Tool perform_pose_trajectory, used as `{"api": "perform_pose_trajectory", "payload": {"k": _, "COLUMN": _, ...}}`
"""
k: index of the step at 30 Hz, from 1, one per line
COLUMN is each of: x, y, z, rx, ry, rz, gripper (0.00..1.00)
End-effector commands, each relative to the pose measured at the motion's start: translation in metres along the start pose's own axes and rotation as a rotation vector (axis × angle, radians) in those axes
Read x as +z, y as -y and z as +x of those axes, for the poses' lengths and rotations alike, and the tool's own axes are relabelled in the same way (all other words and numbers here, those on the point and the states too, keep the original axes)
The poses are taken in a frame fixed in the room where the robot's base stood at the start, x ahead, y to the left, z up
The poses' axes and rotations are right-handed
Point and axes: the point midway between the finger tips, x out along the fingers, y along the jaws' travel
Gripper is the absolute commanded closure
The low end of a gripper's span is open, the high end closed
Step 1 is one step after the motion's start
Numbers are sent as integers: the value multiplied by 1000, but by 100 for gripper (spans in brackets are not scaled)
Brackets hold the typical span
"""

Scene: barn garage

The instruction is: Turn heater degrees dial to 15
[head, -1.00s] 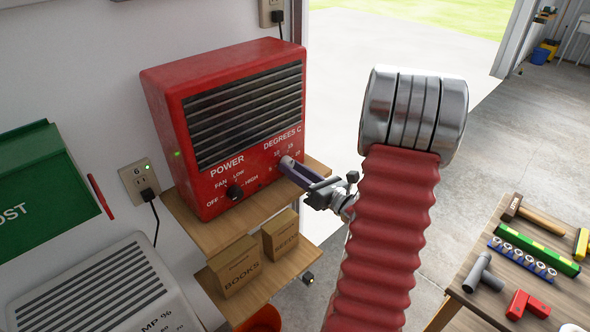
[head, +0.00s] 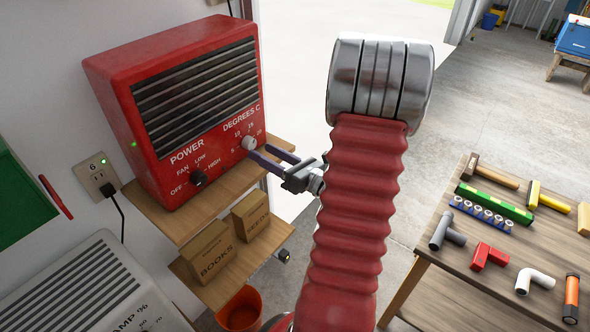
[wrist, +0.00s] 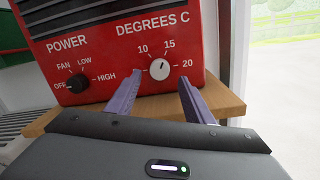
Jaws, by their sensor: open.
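The red heater (head: 190,100) stands on a wooden shelf. Its pale degrees dial (head: 249,143) is at the front's lower right; it also shows in the wrist view (wrist: 159,69). The dial's small dark mark appears to point up and slightly right, toward the 15. My gripper (head: 259,151) is open and empty in front of the dial. In the wrist view its two purple fingers (wrist: 159,84) are spread to either side of the dial, with clear gaps, and appear to stop short of it.
The dark power knob (head: 198,178) sits left of the dial and points toward OFF. A tool-covered wooden table (head: 440,290) is at the right. The doorway beside the heater is open.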

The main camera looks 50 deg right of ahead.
Motion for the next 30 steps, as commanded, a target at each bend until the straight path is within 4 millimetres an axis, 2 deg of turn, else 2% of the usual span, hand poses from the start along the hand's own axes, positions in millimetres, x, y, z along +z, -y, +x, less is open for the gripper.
{"api": "perform_pose_trajectory", "payload": {"k": 3, "x": 0, "y": 1, "z": -17, "rx": -4, "ry": 0, "rz": 0, "gripper": 53}}
{"api": "perform_pose_trajectory", "payload": {"k": 21, "x": -1, "y": 1, "z": -87, "rx": -3, "ry": 0, "rz": 0, "gripper": 53}}
{"api": "perform_pose_trajectory", "payload": {"k": 30, "x": -1, "y": 0, "z": -101, "rx": 0, "ry": 0, "rz": 0, "gripper": 53}}
